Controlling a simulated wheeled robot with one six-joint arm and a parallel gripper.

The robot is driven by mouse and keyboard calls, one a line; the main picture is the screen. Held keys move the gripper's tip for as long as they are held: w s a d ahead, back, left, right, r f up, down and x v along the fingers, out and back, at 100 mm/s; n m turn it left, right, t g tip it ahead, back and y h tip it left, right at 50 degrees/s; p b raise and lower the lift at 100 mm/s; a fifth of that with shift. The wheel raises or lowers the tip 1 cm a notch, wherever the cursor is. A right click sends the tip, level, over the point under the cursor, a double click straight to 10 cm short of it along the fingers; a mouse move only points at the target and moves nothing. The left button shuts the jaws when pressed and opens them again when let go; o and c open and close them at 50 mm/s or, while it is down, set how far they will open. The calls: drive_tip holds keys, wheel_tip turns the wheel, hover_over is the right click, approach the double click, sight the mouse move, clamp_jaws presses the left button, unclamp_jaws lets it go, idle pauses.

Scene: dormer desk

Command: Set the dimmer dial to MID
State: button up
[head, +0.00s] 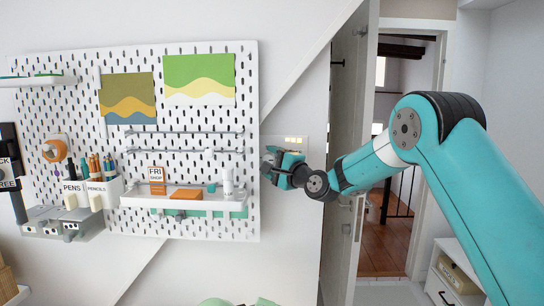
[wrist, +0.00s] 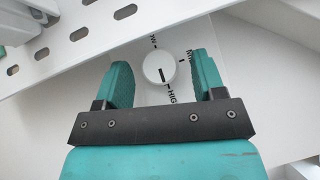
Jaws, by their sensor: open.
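The dimmer dial (wrist: 159,67) is a round white knob on a white wall plate in the wrist view. Its black pointer line points down in the picture, towards the label that reads HIG, its end partly cut off. A label at the upper right, partly hidden by a finger, starts with M, and another partial label sits above the knob. My gripper (wrist: 162,65) is open, with one teal finger on each side of the dial and gaps between. In the head view my gripper (head: 271,166) is at the wall plate (head: 294,142) and hides the dial.
A white pegboard (head: 130,75) is close left of the plate, with a protruding shelf (head: 185,198) holding small items and a pen rack (head: 85,200). An open door (head: 350,130) stands to the right. A white drawer unit (head: 450,270) is at lower right.

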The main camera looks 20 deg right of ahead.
drive_tip(key=c, duration=0.9)
drive_tip(key=n+g, duration=0.1)
drive_tip(key=n+g+h+p, duration=0.1)
drive_tip(key=shift+r+n+g, duration=0.3)
drive_tip(key=shift+r+n, duration=0.05)
drive_tip(key=shift+n, duration=0.05)
drive_tip(key=n+g+h+p, duration=0.2)
drive_tip(key=shift+a+n+h, duration=0.1)
drive_tip(key=shift+n+h, duration=0.2)
drive_tip(key=shift+n, duration=0.1)
drive_tip(key=shift+g, duration=0.3)
